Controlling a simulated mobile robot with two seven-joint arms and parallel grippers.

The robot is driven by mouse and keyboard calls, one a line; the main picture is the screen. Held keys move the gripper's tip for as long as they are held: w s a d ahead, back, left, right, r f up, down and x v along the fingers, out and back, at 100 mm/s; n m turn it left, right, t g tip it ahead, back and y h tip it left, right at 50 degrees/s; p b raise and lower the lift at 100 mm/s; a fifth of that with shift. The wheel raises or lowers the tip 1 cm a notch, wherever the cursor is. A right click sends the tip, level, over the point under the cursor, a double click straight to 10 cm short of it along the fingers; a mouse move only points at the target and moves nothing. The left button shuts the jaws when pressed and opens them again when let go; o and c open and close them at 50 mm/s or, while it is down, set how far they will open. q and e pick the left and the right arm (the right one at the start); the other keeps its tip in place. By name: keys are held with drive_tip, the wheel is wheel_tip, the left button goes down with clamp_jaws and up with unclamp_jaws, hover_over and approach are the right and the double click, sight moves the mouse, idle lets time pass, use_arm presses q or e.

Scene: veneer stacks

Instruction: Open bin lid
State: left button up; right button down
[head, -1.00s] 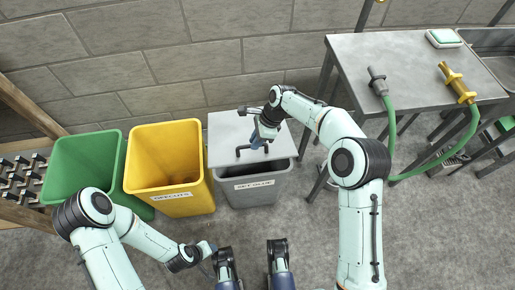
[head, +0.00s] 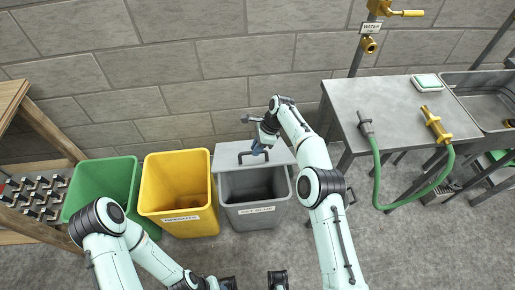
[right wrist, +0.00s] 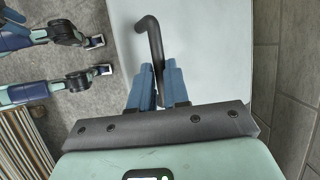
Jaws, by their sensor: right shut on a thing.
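The grey bin (head: 257,213) stands at the right end of the row of bins, with a lettered label on its front. Its flat grey lid (head: 227,160) lies toward the back of the bin, and the dark front opening shows. My right gripper (head: 258,150) is shut on the lid's dark bar handle (head: 243,154). In the right wrist view the blue fingers (right wrist: 158,90) close around the bent handle (right wrist: 151,38) above the pale lid (right wrist: 215,60). My left gripper (head: 211,284) is at the bottom edge of the head view, mostly cut off.
A yellow bin (head: 178,205) and a green bin (head: 85,190) stand to the left. A block wall (head: 200,60) is behind. A wooden rack (head: 30,215) is at far left.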

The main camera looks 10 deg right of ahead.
drive_tip(key=shift+w+d+f, duration=0.15)
drive_tip(key=shift+w+f, duration=0.05)
drive_tip(key=shift+f, duration=0.2)
drive_tip(key=c, duration=1.3)
unclamp_jaws()
drive_tip(key=shift+c, duration=0.2)
drive_tip(key=shift+o, duration=1.2)
drive_tip(key=shift+w+f, duration=0.1)
drive_tip(key=shift+w, duration=0.25)
drive_tip(key=shift+r, duration=0.4)
use_arm(q)
drive_tip(key=shift+w+r+p, duration=0.3)
drive_tip(key=shift+r+p, duration=0.55)
drive_tip(key=shift+w+r+p, duration=0.25)
drive_tip(key=shift+r+p, duration=0.65)
drive_tip(key=shift+w+r+p, duration=0.3)
drive_tip(key=shift+r+p, duration=0.55)
use_arm(e)
drive_tip(key=v, duration=1.2)
drive_tip(key=shift+d+r, duration=0.15)
drive_tip(key=shift+r, duration=0.25)
